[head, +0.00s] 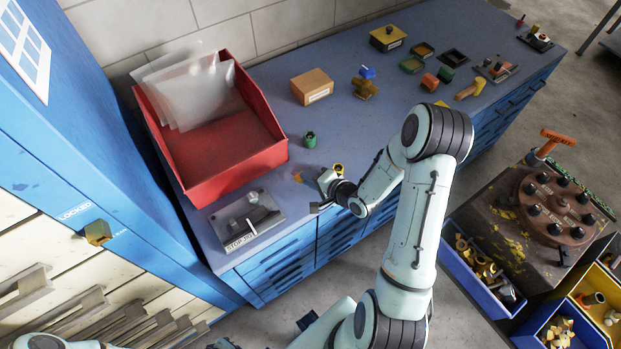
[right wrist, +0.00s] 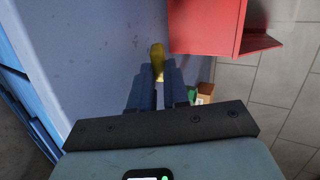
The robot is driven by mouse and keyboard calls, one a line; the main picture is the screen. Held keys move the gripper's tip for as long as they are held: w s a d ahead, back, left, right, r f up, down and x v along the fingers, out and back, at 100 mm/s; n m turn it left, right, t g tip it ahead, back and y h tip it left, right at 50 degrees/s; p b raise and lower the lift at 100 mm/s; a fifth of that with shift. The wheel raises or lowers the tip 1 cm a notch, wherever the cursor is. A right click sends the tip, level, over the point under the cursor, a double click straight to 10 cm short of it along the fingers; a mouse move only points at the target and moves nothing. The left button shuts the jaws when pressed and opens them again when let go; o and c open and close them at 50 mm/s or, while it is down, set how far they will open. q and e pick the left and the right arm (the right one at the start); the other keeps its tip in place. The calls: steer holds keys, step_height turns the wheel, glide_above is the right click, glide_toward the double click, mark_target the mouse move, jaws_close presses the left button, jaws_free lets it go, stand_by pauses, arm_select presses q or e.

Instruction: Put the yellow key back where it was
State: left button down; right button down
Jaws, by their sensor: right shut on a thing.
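My right gripper (head: 326,190) is over the front part of the blue bench top, right of the metal STOP plate. It is shut on a yellow piece, which I take to be the yellow key (head: 338,169). In the right wrist view the rounded yellow end of the key (right wrist: 157,55) sticks out beyond the fingertips (right wrist: 158,80); the rest is hidden between them. A brass lock (head: 97,232) sits on the blue cabinet at the left, by a "LOCKED" label. My left gripper is not in view.
A red bin (head: 270,150) with clear sleeves stands behind the STOP plate (head: 247,218). A small green piece (head: 310,139) and a wooden box (head: 312,86) stand on the bench top (head: 240,40). Several small parts lie farther right. A round turntable (head: 556,208) stands at the right.

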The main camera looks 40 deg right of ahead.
steer(key=shift+f+b, duration=0.3)
steer(key=shift+f, duration=0.1)
steer(key=c, duration=1)
jaws_free()
steer(key=shift+c, duration=0.2)
steer(key=shift+s, duration=0.1)
steer(key=shift+s+d+r, duration=0.1)
steer(key=shift+s+r, duration=0.15)
steer(key=shift+s, duration=0.1)
steer(key=shift+f, duration=0.25)
steer(key=o, duration=0.3)
